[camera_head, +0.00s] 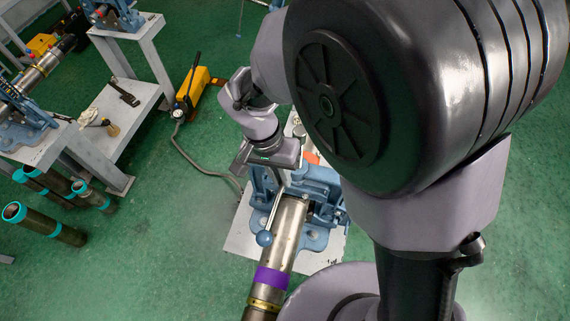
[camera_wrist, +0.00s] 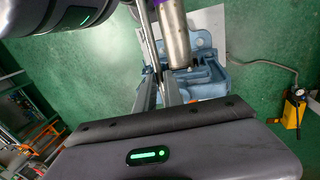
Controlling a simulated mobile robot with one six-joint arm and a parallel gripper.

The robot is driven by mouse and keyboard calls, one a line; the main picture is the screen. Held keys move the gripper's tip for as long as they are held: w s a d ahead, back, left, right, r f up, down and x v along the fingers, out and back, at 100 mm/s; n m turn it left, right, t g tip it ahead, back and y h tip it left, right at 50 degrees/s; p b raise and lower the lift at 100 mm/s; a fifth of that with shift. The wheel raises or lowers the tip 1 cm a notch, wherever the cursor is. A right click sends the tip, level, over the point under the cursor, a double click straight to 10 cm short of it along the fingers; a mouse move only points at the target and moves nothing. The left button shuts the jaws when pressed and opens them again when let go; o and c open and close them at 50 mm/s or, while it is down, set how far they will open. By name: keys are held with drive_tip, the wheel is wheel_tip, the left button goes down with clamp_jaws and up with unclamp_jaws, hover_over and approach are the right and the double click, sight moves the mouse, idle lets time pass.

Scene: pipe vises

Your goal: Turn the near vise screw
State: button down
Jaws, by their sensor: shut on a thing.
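The near vise (camera_head: 317,239) is blue and stands on a pale plate under my arm; it also shows in the wrist view (camera_wrist: 212,72). A steel pipe (camera_head: 288,226) with a purple band lies in it and runs toward the bottom of the head view. The vise screw's handle is a thin metal bar (camera_head: 272,215) with a blue ball at its lower end, slanting beside the pipe. My gripper (camera_head: 279,180) is shut on this bar near its upper part. In the wrist view the two fingers (camera_wrist: 160,82) close around the bar (camera_wrist: 149,38). The screw itself is mostly hidden by my gripper and arm.
A yellow hand pump (camera_head: 191,88) with a grey hose lies on the green floor behind left. A grey bench (camera_head: 130,100) and a second vise (camera_head: 25,128) stand at the left. Several pipes with teal ends (camera_head: 50,228) are there too.

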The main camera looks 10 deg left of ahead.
drive_tip(key=w+a+m+g+b, duration=0.1)
drive_tip(key=w+a+m+b, duration=0.1)
drive_tip(key=a+m, duration=0.4)
drive_tip(key=shift+w+a+y+b, duration=0.3)
drive_tip(key=shift+w+a+b, duration=0.1)
drive_tip(key=shift+w+a, duration=0.2)
drive_tip(key=shift+r, duration=0.1)
drive_tip(key=c, duration=1.5)
unclamp_jaws()
drive_tip(key=shift+d, duration=0.1)
drive_tip(key=shift+o, duration=0.2)
wheel_tip(320, 180, up, 17)
drive_tip(key=w+a+p, duration=0.2)
drive_tip(key=shift+a, duration=0.4)
